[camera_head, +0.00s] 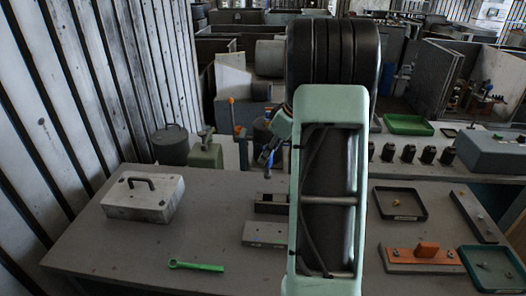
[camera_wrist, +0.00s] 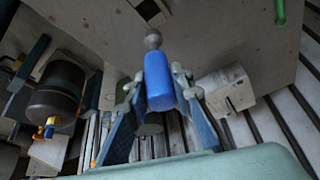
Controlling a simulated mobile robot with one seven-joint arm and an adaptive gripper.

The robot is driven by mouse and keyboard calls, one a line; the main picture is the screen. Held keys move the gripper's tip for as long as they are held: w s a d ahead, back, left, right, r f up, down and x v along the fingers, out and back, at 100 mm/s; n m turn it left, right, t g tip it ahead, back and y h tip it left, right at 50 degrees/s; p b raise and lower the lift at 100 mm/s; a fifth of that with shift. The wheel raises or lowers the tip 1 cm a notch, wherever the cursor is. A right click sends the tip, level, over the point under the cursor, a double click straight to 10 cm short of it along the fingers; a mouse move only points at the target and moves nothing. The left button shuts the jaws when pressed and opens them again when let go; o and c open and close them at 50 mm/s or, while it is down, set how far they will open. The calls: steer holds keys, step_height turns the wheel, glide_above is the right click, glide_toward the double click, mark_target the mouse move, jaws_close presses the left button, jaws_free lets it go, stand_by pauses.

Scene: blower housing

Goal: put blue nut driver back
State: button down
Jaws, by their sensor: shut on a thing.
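The blue nut driver (camera_wrist: 160,84) is between the two fingers of my gripper (camera_wrist: 156,88) in the wrist view. The fingers are shut on its blue handle, and its grey end (camera_wrist: 153,40) points away toward the table. In the head view my gripper (camera_head: 270,150) is left of my arm, above the back of the table, with a small blue piece showing below it. My arm hides part of this area. A dark block (camera_head: 270,203) and a grey block (camera_head: 262,234) lie on the table, partly hidden by my arm. I cannot tell which place belongs to the driver.
A metal box with a handle (camera_head: 143,198) stands on the left of the table. A green wrench (camera_head: 196,266) lies near the front. On the right are a black tray (camera_head: 400,214), an orange part (camera_head: 426,250) and a teal tray (camera_head: 492,287). The left middle is clear.

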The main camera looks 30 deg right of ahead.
mark_target(268, 173)
steer(key=shift+f+b, duration=2.1)
steer(key=shift+f, duration=1.6)
steer(key=shift+f+b, duration=0.45)
steer(key=shift+b, duration=0.1)
steer(key=shift+f+b, duration=0.15)
steer(key=shift+b, duration=0.7)
steer(key=shift+f+b, duration=1)
steer(key=shift+b, duration=0.1)
steer(key=shift+f+b, duration=1.1)
steer(key=shift+f, duration=0.05)
